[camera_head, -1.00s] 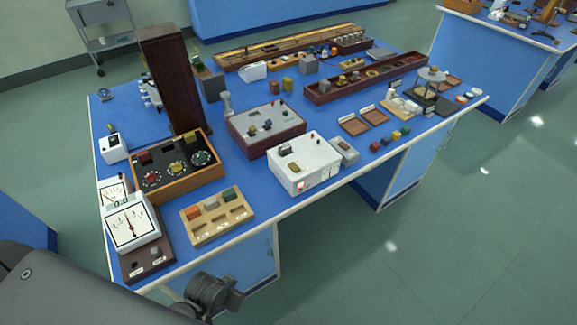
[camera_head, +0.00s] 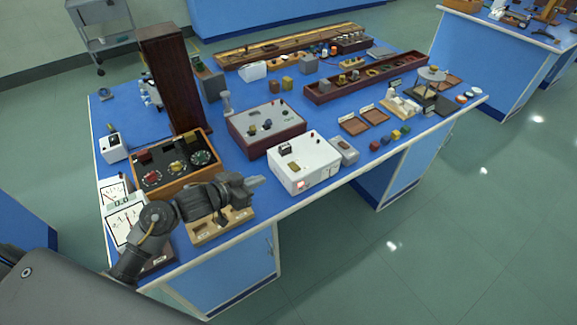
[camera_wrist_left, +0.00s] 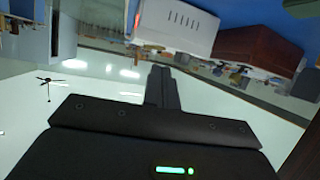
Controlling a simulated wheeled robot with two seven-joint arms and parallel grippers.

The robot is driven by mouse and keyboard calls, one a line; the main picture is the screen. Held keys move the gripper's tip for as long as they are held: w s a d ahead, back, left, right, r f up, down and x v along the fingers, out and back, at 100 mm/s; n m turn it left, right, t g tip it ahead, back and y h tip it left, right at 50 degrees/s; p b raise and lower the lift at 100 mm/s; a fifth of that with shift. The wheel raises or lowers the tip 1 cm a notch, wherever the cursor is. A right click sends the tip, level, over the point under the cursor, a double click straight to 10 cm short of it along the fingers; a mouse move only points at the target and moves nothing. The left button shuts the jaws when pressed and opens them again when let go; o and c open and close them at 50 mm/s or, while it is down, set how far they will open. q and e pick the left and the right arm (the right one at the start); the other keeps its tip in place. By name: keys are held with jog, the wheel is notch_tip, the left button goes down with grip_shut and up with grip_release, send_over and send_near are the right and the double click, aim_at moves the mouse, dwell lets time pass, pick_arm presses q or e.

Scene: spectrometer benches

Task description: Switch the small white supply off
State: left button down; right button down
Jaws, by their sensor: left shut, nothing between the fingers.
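The small white supply (camera_head: 303,165), a white box with a dark switch and knobs on top, stands at the front edge of the blue bench. A small reddish lit patch (camera_head: 300,184) shows on its front. In the left wrist view its white vented side (camera_wrist_left: 178,22) is at the top. My left gripper (camera_head: 254,183) is shut and empty, to the left of the supply and apart from it, above the wooden block tray. The shut fingers also show in the left wrist view (camera_wrist_left: 161,75). My right gripper is not in view.
The wooden block tray (camera_head: 222,231) is partly hidden under my left arm. A dial box (camera_head: 175,180) and white meters (camera_head: 126,220) stand to the left. A grey box (camera_head: 344,151) adjoins the supply's right side. A maroon panel box (camera_head: 266,129) is behind. The floor in front is clear.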

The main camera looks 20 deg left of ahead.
pick_arm(q)
jog(key=r+h, duration=0.1)
jog(key=w+r+m+h, duration=0.1)
jog(key=r, duration=0.1)
jog(key=w+r+h, duration=0.1)
jog(key=r, duration=0.1)
jog(key=shift+w+a+g+h, duration=0.15)
jog(key=shift+w+g+h, duration=0.1)
jog(key=shift+g+h, duration=0.05)
jog(key=shift+w+f, duration=0.1)
jog(key=p, duration=0.2)
send_over(288, 173)
jog(key=shift+w+a+f, duration=0.1)
jog(key=shift+w+f, duration=0.05)
jog(key=shift+f, duration=0.4)
jog(key=shift+w+a+f, duration=0.1)
jog(key=shift+f, duration=0.4)
jog(key=f, duration=0.3)
jog(key=shift+s+d+f+p, duration=0.2)
jog(key=shift+p, duration=0.2)
jog(key=shift+f, duration=0.45)
